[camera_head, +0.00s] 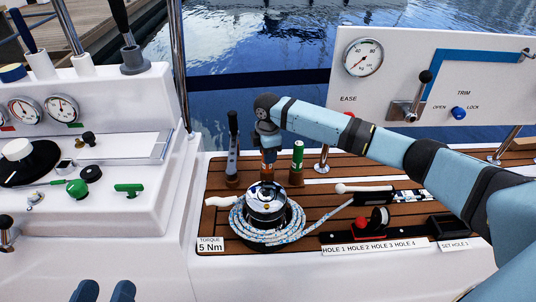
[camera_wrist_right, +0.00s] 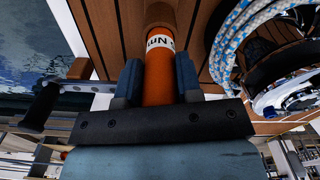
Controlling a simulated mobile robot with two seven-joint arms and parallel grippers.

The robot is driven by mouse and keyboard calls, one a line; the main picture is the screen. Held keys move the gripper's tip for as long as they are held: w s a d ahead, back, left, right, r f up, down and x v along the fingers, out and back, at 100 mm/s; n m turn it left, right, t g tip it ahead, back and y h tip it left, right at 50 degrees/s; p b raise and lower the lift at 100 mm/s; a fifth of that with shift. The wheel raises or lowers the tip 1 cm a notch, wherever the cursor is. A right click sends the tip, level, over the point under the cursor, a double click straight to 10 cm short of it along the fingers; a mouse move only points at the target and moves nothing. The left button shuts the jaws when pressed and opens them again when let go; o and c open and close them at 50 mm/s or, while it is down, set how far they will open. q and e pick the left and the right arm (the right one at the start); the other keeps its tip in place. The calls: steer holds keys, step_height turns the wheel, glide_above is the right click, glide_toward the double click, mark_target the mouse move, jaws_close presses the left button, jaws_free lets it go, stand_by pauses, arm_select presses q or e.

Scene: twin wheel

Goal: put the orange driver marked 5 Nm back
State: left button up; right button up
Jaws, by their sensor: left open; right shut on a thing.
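The orange driver (camera_head: 268,158) is upright over the teak deck, between a black-handled tool (camera_head: 233,140) and a green driver (camera_head: 298,156). My right gripper (camera_head: 267,142) is shut around its upper part. In the right wrist view the orange driver (camera_wrist_right: 158,80) runs between the two fingers of my right gripper (camera_wrist_right: 157,85), with a white lettered band just beyond them. Its lower end is at a brown socket (camera_wrist_right: 160,14); I cannot tell whether it is fully seated. My left gripper (camera_head: 104,292) is open and empty at the bottom left.
A winch (camera_head: 266,203) wrapped in blue-white rope stands just in front of the drivers. A hole strip (camera_head: 375,247) and black box (camera_head: 446,226) lie to the right. A gauge panel (camera_head: 430,75) rises behind my right arm.

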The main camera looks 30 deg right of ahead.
arm_select(q)
steer(key=shift+r, duration=0.2)
arm_select(e)
steer(key=o, duration=1.1)
steer(key=shift+r, duration=0.2)
step_height(320, 180, up, 7)
steer(key=p, duration=0.3)
step_height(320, 180, up, 4)
steer(key=shift+f+p, duration=0.1)
steer(key=shift+p, duration=0.85)
steer(key=shift+r, duration=0.5)
arm_select(q)
steer(key=r, duration=0.1)
steer(key=a+r+t, duration=0.1)
steer(key=r, duration=0.1)
steer(key=shift+n+y, duration=0.3)
steer(key=shift+y, duration=0.1)
